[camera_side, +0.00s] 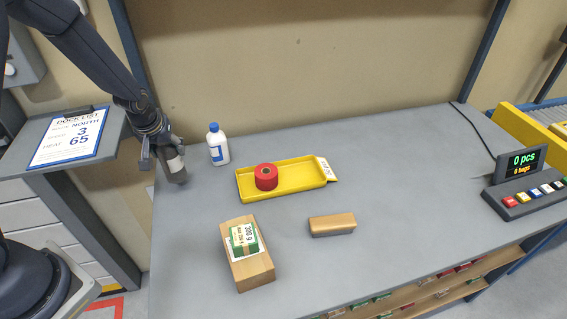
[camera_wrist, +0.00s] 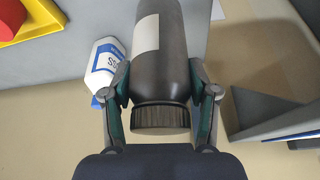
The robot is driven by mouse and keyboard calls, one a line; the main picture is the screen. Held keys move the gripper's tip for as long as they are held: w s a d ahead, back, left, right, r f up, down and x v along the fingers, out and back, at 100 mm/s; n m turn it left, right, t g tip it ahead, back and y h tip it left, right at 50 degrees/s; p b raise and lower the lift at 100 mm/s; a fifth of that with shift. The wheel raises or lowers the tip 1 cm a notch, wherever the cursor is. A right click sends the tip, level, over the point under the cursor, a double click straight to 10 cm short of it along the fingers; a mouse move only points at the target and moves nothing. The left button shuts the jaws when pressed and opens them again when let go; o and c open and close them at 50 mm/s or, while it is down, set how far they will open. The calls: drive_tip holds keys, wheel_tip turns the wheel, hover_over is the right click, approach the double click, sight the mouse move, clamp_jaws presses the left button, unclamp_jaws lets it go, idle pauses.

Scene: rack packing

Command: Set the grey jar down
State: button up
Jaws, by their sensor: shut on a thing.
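The grey jar (camera_wrist: 162,75) is dark grey with a pale label and a ribbed lid. In the wrist view it fills the space between the two fingers of my gripper (camera_wrist: 162,92), which is shut on it near the lid end. In the side view my gripper (camera_side: 166,146) holds the jar (camera_side: 174,166) upright or nearly so at the table's back left corner. The jar's base is at or close to the grey table top (camera_side: 380,180); I cannot tell if it touches.
A white bottle with a blue cap (camera_side: 218,148) stands just right of the jar. A yellow tray (camera_side: 305,177) holds a red roll (camera_side: 266,176). A wooden block (camera_side: 332,224) and a box with a green pack (camera_side: 244,239) lie in front. The table's right half is clear up to the counter display (camera_side: 520,165).

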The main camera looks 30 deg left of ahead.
sight(174, 159)
drive_tip(key=shift+w+a+f, duration=0.15)
drive_tip(key=shift+w+f, duration=0.35)
drive_tip(key=shift+f, duration=0.1)
drive_tip(key=shift+w+f, duration=0.15)
drive_tip(key=shift+f, duration=1.45)
drive_tip(key=shift+f, duration=0.1)
drive_tip(key=o, duration=1.5)
drive_tip(key=shift+c, duration=0.2)
